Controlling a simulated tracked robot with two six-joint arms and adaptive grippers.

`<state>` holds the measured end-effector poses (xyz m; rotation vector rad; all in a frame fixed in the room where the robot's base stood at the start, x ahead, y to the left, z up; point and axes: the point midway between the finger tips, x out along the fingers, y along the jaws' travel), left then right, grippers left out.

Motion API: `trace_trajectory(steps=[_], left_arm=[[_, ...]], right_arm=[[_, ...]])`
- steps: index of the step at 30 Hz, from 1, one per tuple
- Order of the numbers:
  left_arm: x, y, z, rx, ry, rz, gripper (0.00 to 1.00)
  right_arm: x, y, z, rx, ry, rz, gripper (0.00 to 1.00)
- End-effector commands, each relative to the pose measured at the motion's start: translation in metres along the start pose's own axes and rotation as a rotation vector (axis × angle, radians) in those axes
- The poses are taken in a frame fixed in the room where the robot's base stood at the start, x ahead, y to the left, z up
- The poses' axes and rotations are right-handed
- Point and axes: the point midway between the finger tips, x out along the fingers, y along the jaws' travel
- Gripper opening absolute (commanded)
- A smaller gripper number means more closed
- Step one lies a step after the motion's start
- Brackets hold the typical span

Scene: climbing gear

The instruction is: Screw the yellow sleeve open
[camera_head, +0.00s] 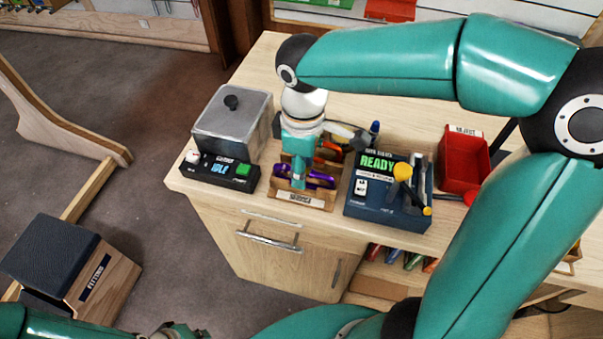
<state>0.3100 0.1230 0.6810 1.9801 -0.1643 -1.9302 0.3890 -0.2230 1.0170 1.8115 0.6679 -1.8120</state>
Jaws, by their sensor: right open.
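My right gripper (299,178) reaches down over a wooden tray (290,199) near the front edge of the bench. It is open, and its teal parts cover some of what lies in the tray. A purple carabiner (320,180) lies in the tray beside the gripper; I cannot tell whether they touch. Orange and green gear shows behind it. I cannot make out a yellow sleeve on any carabiner. A yellow knob (402,173) stands on the blue device marked READY (388,215). My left gripper (175,331) is only partly in view at the bottom edge, and its jaws cannot be made out.
A grey lidded metal box (232,122) stands behind a black control unit (218,172) with a green button, left of the tray. A red bin (461,160) stands at the right. Coloured items lie on a shelf below. A dark padded stool (50,252) is on the floor.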

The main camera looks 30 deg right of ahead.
Motion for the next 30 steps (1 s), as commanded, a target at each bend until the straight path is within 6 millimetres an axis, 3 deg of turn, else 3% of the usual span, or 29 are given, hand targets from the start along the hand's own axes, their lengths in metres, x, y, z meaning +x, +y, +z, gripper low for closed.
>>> trace_trajectory(steps=[17,30], left_arm=[[0.002,-0.001,0.000,0.000,0.000,0.000,0.00],[0.012,-0.004,0.000,0.000,0.000,0.000,0.00]], right_arm=[[0.001,-0.009,0.000,0.000,0.000,-0.001,0.46],[0.015,-0.009,0.000,0.000,-0.001,-0.002,0.46]])
